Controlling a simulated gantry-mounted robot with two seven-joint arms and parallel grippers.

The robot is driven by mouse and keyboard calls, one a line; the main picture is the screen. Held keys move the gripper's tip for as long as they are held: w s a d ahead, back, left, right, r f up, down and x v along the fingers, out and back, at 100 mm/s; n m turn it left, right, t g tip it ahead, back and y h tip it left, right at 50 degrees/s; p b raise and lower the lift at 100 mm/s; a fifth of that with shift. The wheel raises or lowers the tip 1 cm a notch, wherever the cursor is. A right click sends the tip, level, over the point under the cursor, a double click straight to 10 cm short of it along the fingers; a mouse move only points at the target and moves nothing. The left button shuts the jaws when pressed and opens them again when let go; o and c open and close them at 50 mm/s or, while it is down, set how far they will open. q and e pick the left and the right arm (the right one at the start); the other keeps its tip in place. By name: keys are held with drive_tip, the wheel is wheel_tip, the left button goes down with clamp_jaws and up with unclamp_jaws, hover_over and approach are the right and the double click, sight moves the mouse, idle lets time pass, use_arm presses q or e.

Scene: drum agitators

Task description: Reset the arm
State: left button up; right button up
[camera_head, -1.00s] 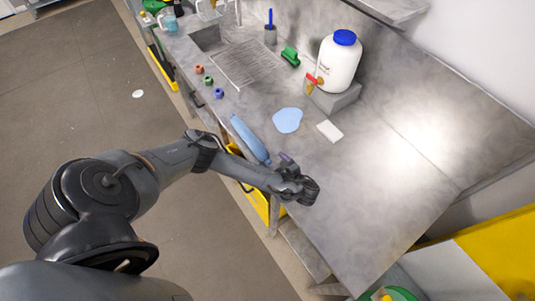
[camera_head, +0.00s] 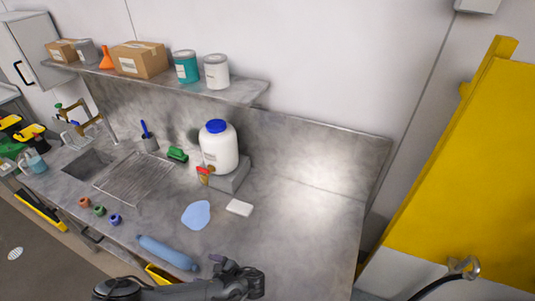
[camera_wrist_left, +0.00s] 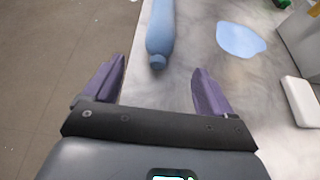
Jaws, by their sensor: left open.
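My left gripper (camera_head: 238,275) is at the front edge of the metal counter (camera_head: 310,230), at the bottom of the head view. In the left wrist view its two purple fingers (camera_wrist_left: 155,88) are spread apart with nothing between them. A blue bottle (camera_head: 167,252) lies on the counter's front edge, left of the gripper. In the left wrist view the bottle (camera_wrist_left: 160,28) lies just beyond the fingertips, apart from them. My right gripper is in neither view.
A light blue patch (camera_head: 196,214) and a white block (camera_head: 239,207) lie on the counter. A white jug with a blue lid (camera_head: 219,148) stands on a grey block behind. Three small coloured pieces (camera_head: 99,210) sit at the left. A yellow cabinet (camera_head: 470,190) stands at the right.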

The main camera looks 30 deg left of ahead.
use_arm(q)
drive_tip(key=s+d+r+n+t+h+p, duration=0.1)
drive_tip(key=s+d+r+h, duration=0.15)
drive_tip(key=d, duration=0.55)
drive_tip(key=s+d+r+n+h+p, duration=0.1)
drive_tip(key=s+d+r+h+p, duration=0.1)
drive_tip(key=d+h, duration=0.35)
drive_tip(key=s+d+r+n+t+h+p, duration=0.1)
drive_tip(key=s+d+r+h, duration=0.15)
drive_tip(key=d, duration=0.65)
drive_tip(key=s+a+r+n+t+h+p, duration=0.1)
drive_tip(key=s+a+r+n+p, duration=0.1)
drive_tip(key=r+n, duration=0.4)
drive_tip(key=s+a+r+n+t+h+p, duration=0.1)
drive_tip(key=s+a+r+n+h+p, duration=0.1)
drive_tip(key=s+a+r+n, duration=0.3)
wheel_tip(320, 180, up, 4)
drive_tip(key=shift+s+a+r+n+t+p, duration=0.2)
drive_tip(key=shift+a+n+t+p, duration=0.1)
drive_tip(key=shift+n+p, duration=0.45)
drive_tip(key=shift+d, duration=0.1)
